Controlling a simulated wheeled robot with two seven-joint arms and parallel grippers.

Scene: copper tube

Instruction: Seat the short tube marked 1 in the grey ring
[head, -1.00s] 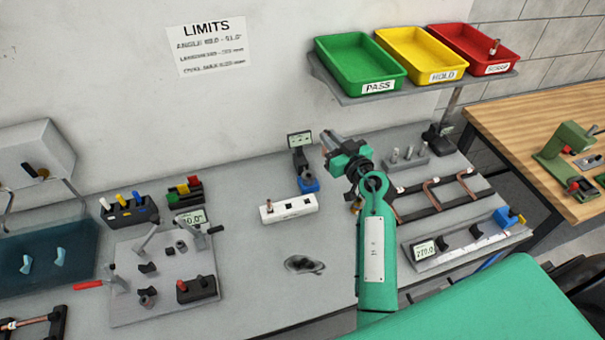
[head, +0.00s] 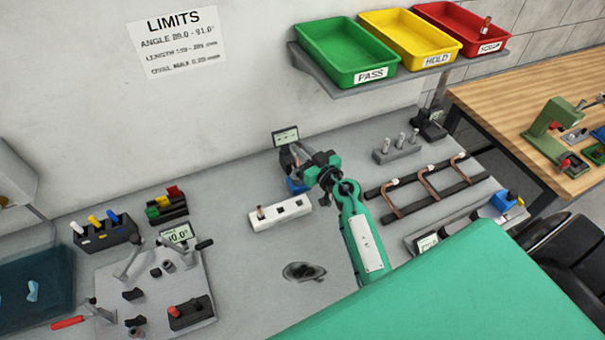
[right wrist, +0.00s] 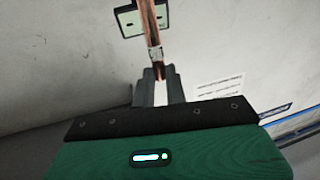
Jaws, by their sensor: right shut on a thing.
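My right gripper (head: 301,157) is over the small gauge stand at the back of the bench. In the right wrist view its fingers (right wrist: 160,76) are shut on a copper tube (right wrist: 153,24) with a white band (right wrist: 157,53). The number on the band is too small to read. The tube points away from the fingers and passes in front of the gauge display (right wrist: 131,22). The gauge stand has a display (head: 286,137) and a blue base (head: 296,187); my gripper covers its middle. I cannot make out the grey ring. My left gripper is out of view.
A white block (head: 293,209) with holes holds one short copper tube (head: 261,212). Black rails (head: 405,207) carry several bent tubes at right. A grey fixture plate (head: 190,285) stands at left. Green, yellow and red bins (head: 340,55) sit on a shelf above.

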